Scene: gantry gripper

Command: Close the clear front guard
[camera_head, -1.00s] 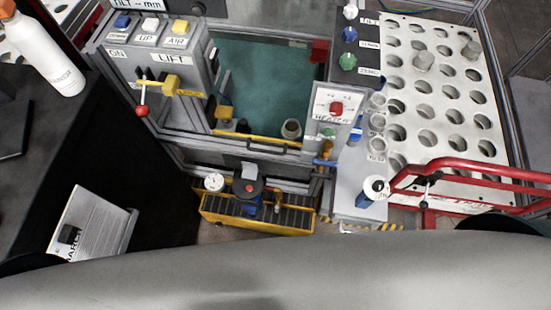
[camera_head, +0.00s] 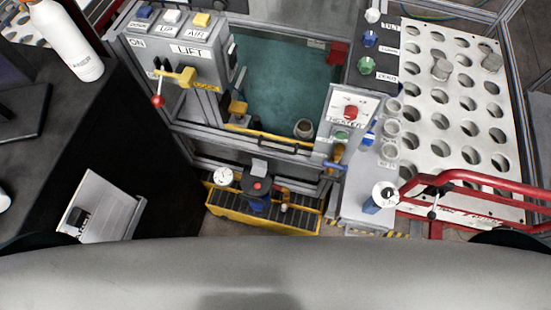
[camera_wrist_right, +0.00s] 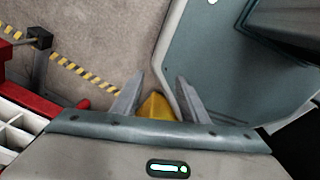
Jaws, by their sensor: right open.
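The machine bay (camera_head: 285,85) with a teal floor stands in the upper middle of the head view. A yellow bar (camera_head: 272,137) runs along its front lower edge. The clear front guard itself is hard to make out, so I cannot tell its position from its pane. My right gripper (camera_wrist_right: 157,98) is open in the right wrist view, its two grey fingers apart. A yellow piece (camera_wrist_right: 155,107) shows between and behind the fingers; I cannot tell whether it touches them. Neither gripper shows in the head view.
The LIFT panel (camera_head: 180,55) stands left of the bay, the HEATER box (camera_head: 346,118) right. A perforated rack (camera_head: 455,95) and red rail (camera_head: 480,178) are at the right. A yellow tray (camera_head: 235,208) lies below the bay. A white bottle (camera_head: 65,40) stands on the left.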

